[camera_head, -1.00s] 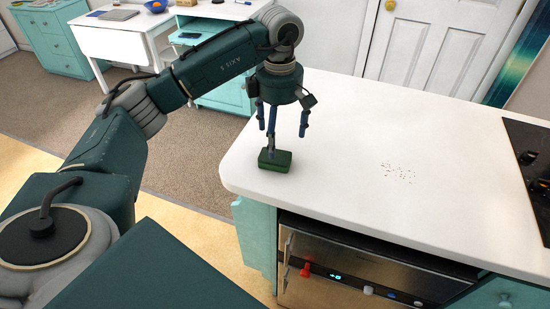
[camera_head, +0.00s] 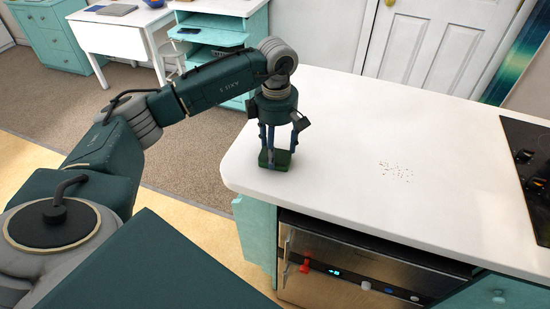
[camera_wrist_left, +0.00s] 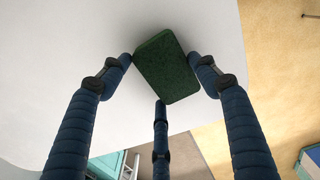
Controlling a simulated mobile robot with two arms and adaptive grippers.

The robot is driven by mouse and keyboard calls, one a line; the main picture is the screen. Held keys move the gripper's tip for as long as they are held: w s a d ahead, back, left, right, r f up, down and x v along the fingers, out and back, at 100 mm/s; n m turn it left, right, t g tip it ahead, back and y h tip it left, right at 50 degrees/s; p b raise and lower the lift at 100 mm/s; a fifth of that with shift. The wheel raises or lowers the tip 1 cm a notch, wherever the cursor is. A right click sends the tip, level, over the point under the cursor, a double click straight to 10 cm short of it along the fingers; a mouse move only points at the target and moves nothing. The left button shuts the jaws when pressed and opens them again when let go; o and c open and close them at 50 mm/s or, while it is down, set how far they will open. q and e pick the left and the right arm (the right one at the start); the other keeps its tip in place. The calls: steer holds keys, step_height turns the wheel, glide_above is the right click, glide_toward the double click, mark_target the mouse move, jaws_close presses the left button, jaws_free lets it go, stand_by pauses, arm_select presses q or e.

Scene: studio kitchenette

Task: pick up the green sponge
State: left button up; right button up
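The green sponge (camera_head: 281,162) lies on the white counter near its left corner. In the left wrist view the dark green sponge (camera_wrist_left: 166,68) sits among the fingertips. My left gripper (camera_head: 274,150) points down over it, its three blue fingers spread around the sponge. In the wrist view the left gripper (camera_wrist_left: 160,75) has one fingertip on each side of the sponge and a third at its lower edge. The fingers look open; small gaps seem to show at the sides, and contact is hard to judge. My right gripper is not in view.
The white counter (camera_head: 340,140) is mostly clear, with scattered crumbs (camera_head: 397,171) to the right of the sponge. A black cooktop (camera_head: 530,165) is at the far right. A built-in oven (camera_head: 350,265) sits below the front edge. The counter's left edge is close to the sponge.

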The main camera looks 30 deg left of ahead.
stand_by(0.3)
arm_select(q)
steer(key=shift+r, duration=0.55)
step_height(320, 180, up, 10)
steer(key=shift+w+f+b, duration=0.1)
steer(key=shift+b, duration=1.05)
step_height(320, 180, up, 8)
steer(key=p, duration=0.2)
glide_above(277, 151)
steer(key=shift+s+r, duration=0.2)
steer(key=shift+r, duration=0.35)
